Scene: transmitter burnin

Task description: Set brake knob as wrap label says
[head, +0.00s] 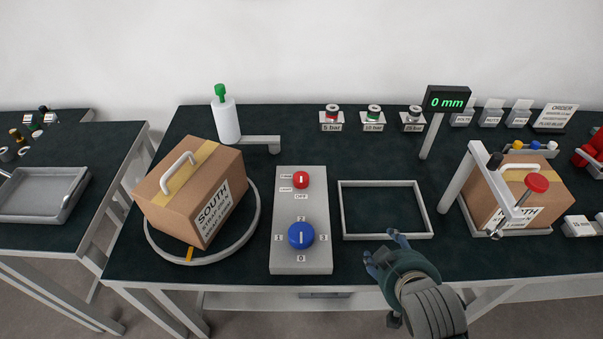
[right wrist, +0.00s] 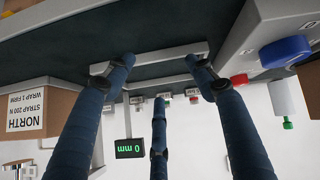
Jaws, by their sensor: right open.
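The grey control box (head: 284,268) stands on the bench with a blue knob (head: 301,235) ringed by 0, 1, 2 and 3. Its white line stands upright between 2 and 0; I cannot tell which end points. The blue knob also shows in the right wrist view (right wrist: 285,52). A carton in the strapping frame bears a label (right wrist: 24,118) reading NORTH, STRAP 200 N, WRAP 1 FIRM. The other carton's SOUTH label (head: 214,212) has small print I cannot read. My right gripper (head: 387,254) is open and empty, right of the box by the tray frame. My left gripper is out of view.
A red knob (head: 301,180) sits behind the blue one. An empty grey frame (head: 428,210) lies right of the box. The South carton (head: 172,207) rests on a round turntable (head: 253,222) at left. A display (head: 447,99) reads 0 mm.

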